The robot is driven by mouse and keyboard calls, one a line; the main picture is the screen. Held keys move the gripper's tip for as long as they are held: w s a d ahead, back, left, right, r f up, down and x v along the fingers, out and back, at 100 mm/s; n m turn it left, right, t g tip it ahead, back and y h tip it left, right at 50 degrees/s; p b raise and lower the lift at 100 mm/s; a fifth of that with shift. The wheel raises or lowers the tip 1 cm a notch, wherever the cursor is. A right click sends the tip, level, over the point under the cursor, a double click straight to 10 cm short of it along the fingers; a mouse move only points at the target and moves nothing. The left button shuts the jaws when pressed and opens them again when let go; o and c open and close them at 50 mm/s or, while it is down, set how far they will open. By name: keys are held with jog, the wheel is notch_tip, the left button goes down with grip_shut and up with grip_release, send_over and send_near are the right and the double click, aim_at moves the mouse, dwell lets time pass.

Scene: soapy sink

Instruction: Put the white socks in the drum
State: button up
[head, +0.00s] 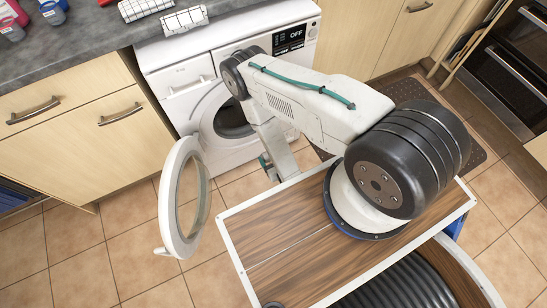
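The dark drum (232,120) shows through the opening, partly covered by my arm. I cannot make out anything inside it. I see no white socks that I can identify in this view. My forearm reaches down in front of the machine.
Wooden drawers (80,115) stand left, an oven (515,75) right. A dark mat (405,90) lies on the tiles. Floor at left is clear.

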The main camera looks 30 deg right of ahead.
jog(key=shift+s+f, duration=0.1)
jog(key=shift+s, duration=0.1)
jog(key=w+f, duration=0.2)
jog(key=w, duration=3.1)
jog(key=shift+w+f, duration=0.3)
jog(key=shift+f, duration=0.55)
jog(key=shift+w+f, duration=0.3)
jog(key=shift+f, duration=0.5)
jog(key=shift+w+f, duration=0.3)
jog(key=shift+f, duration=0.55)
jog(key=o, duration=1.1)
